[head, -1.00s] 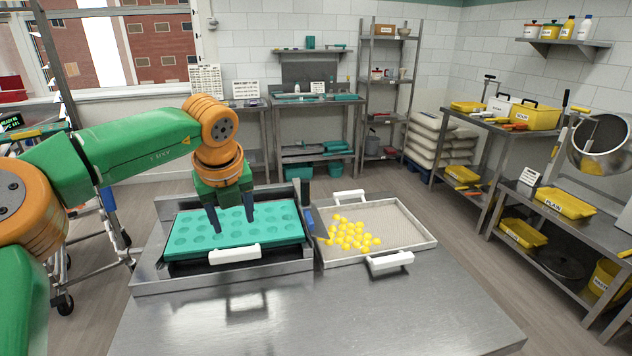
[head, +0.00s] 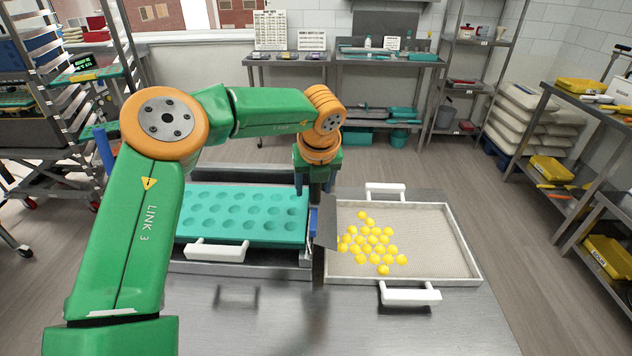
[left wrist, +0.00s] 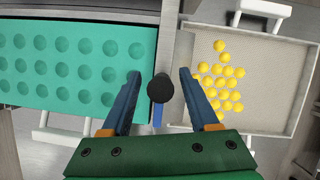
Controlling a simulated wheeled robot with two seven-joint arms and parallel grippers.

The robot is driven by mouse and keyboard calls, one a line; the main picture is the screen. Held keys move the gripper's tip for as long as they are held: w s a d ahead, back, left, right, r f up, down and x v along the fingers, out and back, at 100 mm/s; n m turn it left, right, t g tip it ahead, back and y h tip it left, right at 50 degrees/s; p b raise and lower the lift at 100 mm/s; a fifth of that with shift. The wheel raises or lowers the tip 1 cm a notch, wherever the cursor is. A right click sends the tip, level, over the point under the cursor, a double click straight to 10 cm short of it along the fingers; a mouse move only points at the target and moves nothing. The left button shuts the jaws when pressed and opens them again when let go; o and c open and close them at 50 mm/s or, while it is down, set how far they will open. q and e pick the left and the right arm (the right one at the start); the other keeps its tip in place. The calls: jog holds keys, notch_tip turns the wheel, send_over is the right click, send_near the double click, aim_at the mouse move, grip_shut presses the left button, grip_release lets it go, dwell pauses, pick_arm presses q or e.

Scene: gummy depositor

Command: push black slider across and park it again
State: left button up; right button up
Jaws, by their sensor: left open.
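The black slider shows in the left wrist view as a round black knob (left wrist: 160,88) at the edge between the teal mould and the mesh tray. My left gripper (left wrist: 159,74) is open, with one finger on each side of the knob and visible gaps to both. In the head view my left gripper (head: 315,185) points down at the right end of the teal mould (head: 240,212), which has rows of round hollows. The gripper and arm partly hide the slider there. My right gripper is not in view.
A mesh tray (head: 440,245) with white handles holds several yellow gummies (head: 372,240) right of the mould. A grey plate (head: 327,222) and a blue part (head: 313,220) stand between mould and tray. The steel table (head: 400,325) is clear in front.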

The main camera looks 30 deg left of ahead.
pick_arm(q)
jog(key=shift+w+f, duration=0.2)
jog(key=shift+w, duration=0.1)
jog(key=shift+d, duration=0.15)
jog(key=shift+s+d+r, duration=0.1)
jog(key=shift+s+r, duration=0.15)
jog(key=c, duration=0.5)
grip_shut()
jog(key=shift+r, duration=0.15)
